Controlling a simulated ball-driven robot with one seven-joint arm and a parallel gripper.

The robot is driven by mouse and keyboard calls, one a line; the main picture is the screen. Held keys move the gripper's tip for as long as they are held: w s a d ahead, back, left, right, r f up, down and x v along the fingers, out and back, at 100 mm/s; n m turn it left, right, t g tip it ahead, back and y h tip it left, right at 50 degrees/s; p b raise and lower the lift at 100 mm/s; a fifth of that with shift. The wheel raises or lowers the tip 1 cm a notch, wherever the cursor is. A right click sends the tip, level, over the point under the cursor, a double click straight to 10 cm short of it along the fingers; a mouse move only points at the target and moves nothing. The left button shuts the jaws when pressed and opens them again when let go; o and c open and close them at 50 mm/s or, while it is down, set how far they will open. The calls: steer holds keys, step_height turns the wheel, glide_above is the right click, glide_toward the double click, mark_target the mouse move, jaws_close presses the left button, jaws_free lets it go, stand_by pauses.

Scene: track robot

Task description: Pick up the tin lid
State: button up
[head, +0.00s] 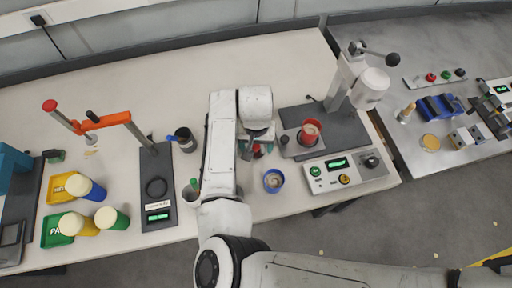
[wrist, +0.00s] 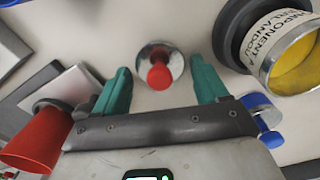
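The tin lid (wrist: 152,52) is a small round shiny disc with a red knob (wrist: 160,77) on top, lying on the pale tabletop in the wrist view. My gripper (wrist: 159,72) is open, with one green finger on each side of the lid and clear gaps between. It holds nothing. In the head view my gripper (head: 256,138) points down at the table left of the red cup, and a bit of the red knob (head: 257,150) shows beneath it. The rest of the lid is hidden there by my arm.
A red cup (head: 309,132) stands on a dark plate of a bench machine right of my gripper. A labelled tin (wrist: 289,55) with yellow inside is close on the right in the wrist view. A dark cup (head: 186,141) stands left of my arm.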

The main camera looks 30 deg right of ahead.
steer(key=c, duration=0.8)
steer(key=shift+r, duration=0.1)
